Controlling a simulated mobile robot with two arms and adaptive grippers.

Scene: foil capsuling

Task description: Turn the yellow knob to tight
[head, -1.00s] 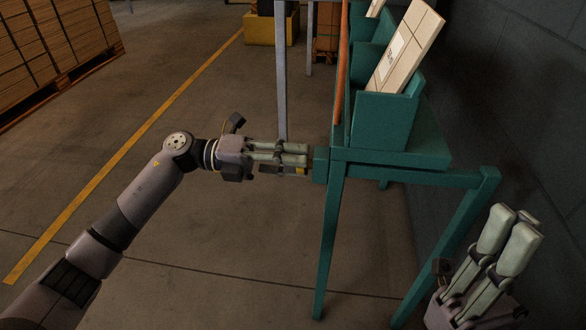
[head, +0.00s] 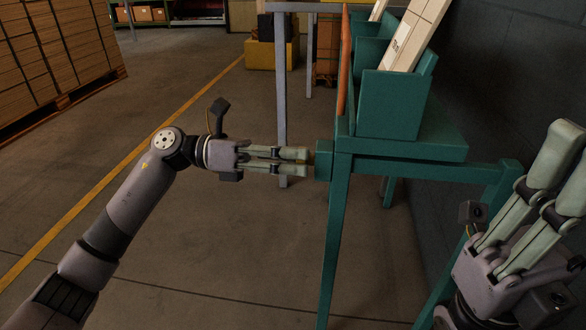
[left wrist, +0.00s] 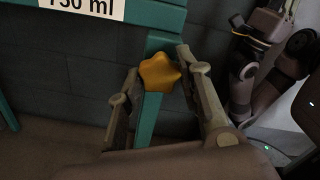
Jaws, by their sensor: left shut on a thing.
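The yellow knob (left wrist: 160,73) is star-shaped and sits at the front of a teal frame, in the left wrist view. The fingers of my left gripper (left wrist: 165,92) stand one on each side of it, shut on it. In the head view the left gripper (head: 307,161) points right, with its fingertips at the teal frame's side; the knob is largely hidden there.
The teal stand (head: 400,148) carries bins with pale cartons (head: 413,35). A sign reading "750 ml" (left wrist: 82,7) shows above the knob. A dark wall (head: 510,80) is close on the right. Stacked boxes (head: 60,60) stand at the far left. The floor between is clear.

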